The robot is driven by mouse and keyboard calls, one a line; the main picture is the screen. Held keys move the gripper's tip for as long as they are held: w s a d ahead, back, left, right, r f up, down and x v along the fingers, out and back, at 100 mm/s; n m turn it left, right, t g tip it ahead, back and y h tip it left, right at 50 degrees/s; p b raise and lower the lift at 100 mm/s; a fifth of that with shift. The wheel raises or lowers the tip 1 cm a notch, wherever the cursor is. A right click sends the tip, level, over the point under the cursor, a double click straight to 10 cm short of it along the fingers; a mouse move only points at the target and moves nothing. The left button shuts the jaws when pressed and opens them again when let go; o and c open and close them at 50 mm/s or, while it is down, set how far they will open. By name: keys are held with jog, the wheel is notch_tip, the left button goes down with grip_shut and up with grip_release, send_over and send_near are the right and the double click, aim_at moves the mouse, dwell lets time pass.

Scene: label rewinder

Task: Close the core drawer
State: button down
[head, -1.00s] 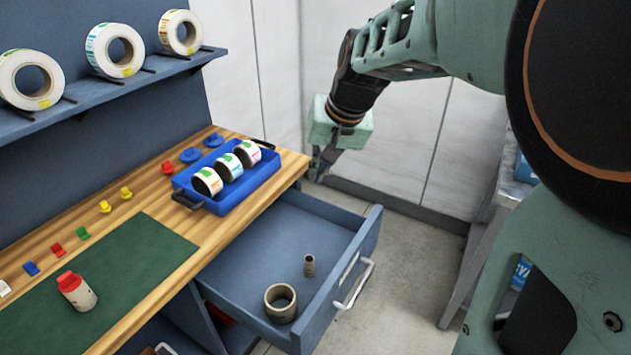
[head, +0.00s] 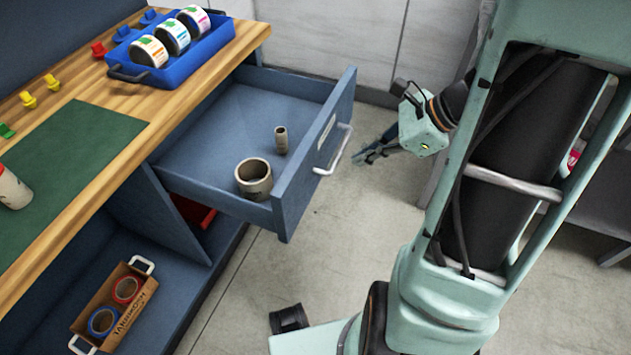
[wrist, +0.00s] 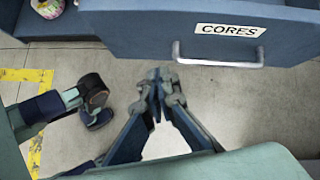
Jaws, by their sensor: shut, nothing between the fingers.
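The core drawer (head: 300,165) is pulled out from under the wooden bench. It holds a wide cardboard core (head: 254,179) and a narrow upright core (head: 281,140). Its front carries a silver bar handle (head: 334,150). In the wrist view the drawer front (wrist: 140,32) has a "CORES" label, with the handle (wrist: 218,58) below it. My gripper (head: 360,157) is shut and empty, just right of the handle in the head view. In the wrist view its fingertips (wrist: 160,80) are together over the floor, apart from the drawer front.
A blue tray with label rolls (head: 185,62) stands on the bench (head: 200,85). Below, a cardboard box with tape rolls (head: 118,305) sits on the lower shelf. Open floor (head: 330,250) lies before the drawer. A grey table (head: 590,215) stands at the right.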

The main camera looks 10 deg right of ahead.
notch_tip(320, 180, down, 3)
jog(key=s+d+m+t+b, duration=0.1)
jog(key=m+b, duration=0.1)
jog(key=m, duration=0.1)
jog(key=b, duration=0.3)
send_near(309, 179)
notch_tip(309, 179, down, 4)
jog(key=shift+w+a+f+m+y+b, duration=0.15)
jog(key=shift+w+a+b, duration=0.05)
jog(key=shift+w+a, duration=0.25)
jog(key=shift+w+a+f+m+y+b, duration=0.15)
jog(key=shift+w+a, duration=0.25)
jog(key=shift+a, duration=0.2)
jog(key=shift+w+a, duration=0.3)
jog(key=shift+a, duration=0.1)
jog(key=w+a+p, duration=0.2)
jog(key=w+a, duration=0.4)
jog(key=a, duration=0.3)
jog(key=w+a+p, duration=0.1)
jog(key=w+a, duration=0.6)
jog(key=a, duration=0.2)
jog(key=w+a+p, duration=0.2)
jog(key=w+a, duration=0.5)
jog(key=a, duration=0.3)
jog(key=shift+w+a+r+p, duration=0.15)
jog(key=shift+w+p, duration=0.1)
jog(key=shift+p, duration=0.1)
jog(key=shift+w+r, duration=0.1)
jog(key=shift+a+r, duration=0.1)
jog(key=shift+a, duration=0.05)
